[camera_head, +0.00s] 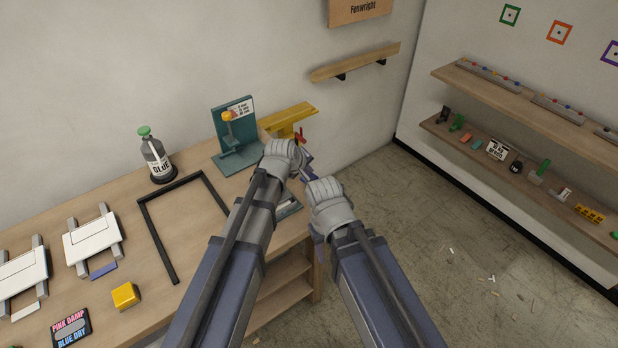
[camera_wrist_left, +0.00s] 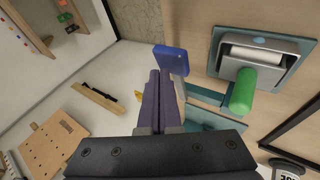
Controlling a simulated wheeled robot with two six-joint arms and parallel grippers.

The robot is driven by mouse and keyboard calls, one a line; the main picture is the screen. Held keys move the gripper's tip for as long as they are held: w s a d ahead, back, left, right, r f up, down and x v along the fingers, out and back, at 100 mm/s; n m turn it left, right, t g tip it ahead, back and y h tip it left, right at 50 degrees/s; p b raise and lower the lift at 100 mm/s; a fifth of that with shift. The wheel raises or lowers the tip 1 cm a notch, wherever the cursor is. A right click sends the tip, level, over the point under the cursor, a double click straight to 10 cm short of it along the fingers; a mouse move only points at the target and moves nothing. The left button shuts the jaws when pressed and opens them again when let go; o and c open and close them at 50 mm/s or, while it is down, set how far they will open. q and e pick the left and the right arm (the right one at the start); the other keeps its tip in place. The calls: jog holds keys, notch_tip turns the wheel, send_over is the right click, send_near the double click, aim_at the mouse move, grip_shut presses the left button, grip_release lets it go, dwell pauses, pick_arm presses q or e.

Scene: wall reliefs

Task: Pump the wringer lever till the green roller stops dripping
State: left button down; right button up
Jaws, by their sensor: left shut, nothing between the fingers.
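My left gripper (camera_head: 307,172) is shut and empty over the right end of the workbench. Its purple fingers (camera_wrist_left: 160,75) lie together in the left wrist view. A flat blue pad (camera_wrist_left: 171,60) on a pale arm, which looks like the lever, is beside the fingertips; I cannot tell whether they touch. To the right is a grey tray (camera_wrist_left: 224,68) with a white roller (camera_wrist_left: 258,55). A green cylinder (camera_wrist_left: 243,92) stands out at the tray's edge; no drip can be made out. My arms largely hide this device in the head view.
A teal stand with a yellow knob (camera_head: 237,130), a yellow piece (camera_head: 289,118), a glue bottle (camera_head: 156,160) and a black frame (camera_head: 160,240) stand or lie on the workbench (camera_head: 200,245). Wall shelves (camera_head: 520,150) are at right.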

pick_arm(q)
jog(key=shift+s+d+f+b, duration=0.1)
jog(key=shift+s+f+b, duration=0.1)
jog(key=shift+f+b, duration=0.6)
jog(key=shift+s+d+f+b, duration=0.15)
jog(key=shift+f+b, duration=0.6)
jog(key=shift+b, duration=0.05)
jog(key=shift+s+d+f+b, duration=0.1)
jog(key=shift+s+f+b, duration=0.1)
jog(key=shift+f+b, duration=0.6)
dwell(2.2)
dwell(0.6)
jog(key=shift+w+a+r+p, duration=0.15)
jog(key=shift+w+r+p, duration=0.05)
jog(key=shift+r+p, duration=0.75)
jog(key=shift+w+a+r+p, duration=0.15)
jog(key=shift+w+r+p, duration=0.1)
jog(key=shift+r+p, duration=0.65)
jog(key=shift+w+a+r+p, duration=0.15)
jog(key=shift+w+r+p, duration=0.05)
jog(key=shift+r+p, duration=0.75)
jog(key=shift+r, duration=0.1)
jog(key=r+p, duration=0.3)
jog(key=w+r+p, duration=0.1)
jog(key=p, duration=0.1)
jog(key=shift+a+r, duration=0.35)
jog(key=shift+r, duration=0.05)
jog(key=shift+f, duration=0.1)
